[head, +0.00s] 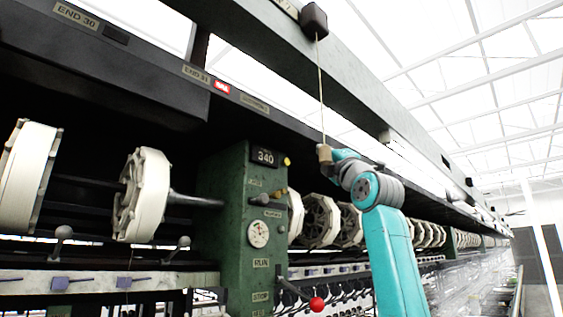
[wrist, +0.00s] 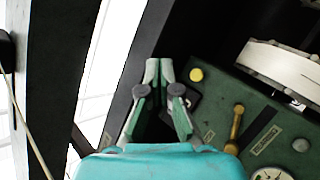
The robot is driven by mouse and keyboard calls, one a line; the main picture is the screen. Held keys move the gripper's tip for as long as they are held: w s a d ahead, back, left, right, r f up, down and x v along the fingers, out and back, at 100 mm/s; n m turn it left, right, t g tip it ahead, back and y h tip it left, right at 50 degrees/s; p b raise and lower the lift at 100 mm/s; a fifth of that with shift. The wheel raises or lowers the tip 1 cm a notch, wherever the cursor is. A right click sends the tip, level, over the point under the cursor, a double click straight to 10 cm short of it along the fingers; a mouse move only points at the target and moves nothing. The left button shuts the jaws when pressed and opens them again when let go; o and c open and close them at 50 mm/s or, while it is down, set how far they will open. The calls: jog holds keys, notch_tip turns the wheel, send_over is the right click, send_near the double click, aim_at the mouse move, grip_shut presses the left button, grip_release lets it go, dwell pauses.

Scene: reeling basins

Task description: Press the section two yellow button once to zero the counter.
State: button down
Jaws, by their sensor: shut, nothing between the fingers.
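The yellow button (head: 287,161) sits on the green panel (head: 231,196), just right of the counter (head: 265,156), which reads 340. In the wrist view the yellow button (wrist: 196,74) is a round cap, unobstructed, a little right of my fingertips. My gripper (wrist: 159,66) is shut and empty, with its fingertips apart from the button in the picture; the depth gap is hard to judge. The counter is mostly hidden behind the right finger there. In the head view my fingers cannot be made out near the hanging cord handle.
A wooden handle (head: 325,153) hangs on a cord in front of my wrist. A brass lever (wrist: 235,122), a dial (head: 258,234) and a red-knobbed lever (head: 317,304) are on the panel. White reels (head: 143,194) flank it. A dark beam runs overhead.

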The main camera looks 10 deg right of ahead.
jog(key=w+a, duration=0.5)
jog(key=w, duration=0.2)
dwell(0.6)
jog(key=shift+w+a, duration=0.1)
dwell(1.3)
jog(key=shift+w+a, duration=0.2)
jog(key=shift+w, duration=0.1)
jog(key=shift+w+a, duration=0.3)
jog(key=shift+w, duration=0.1)
dwell(0.9)
jog(key=shift+s+d, duration=0.1)
dwell(0.3)
jog(key=shift+s+d, duration=0.4)
jog(key=shift+s, duration=0.25)
jog(key=shift+s+d, duration=0.75)
jog(key=shift+s, duration=0.25)
jog(key=shift+s+d, duration=0.75)
jog(key=shift+s, duration=0.25)
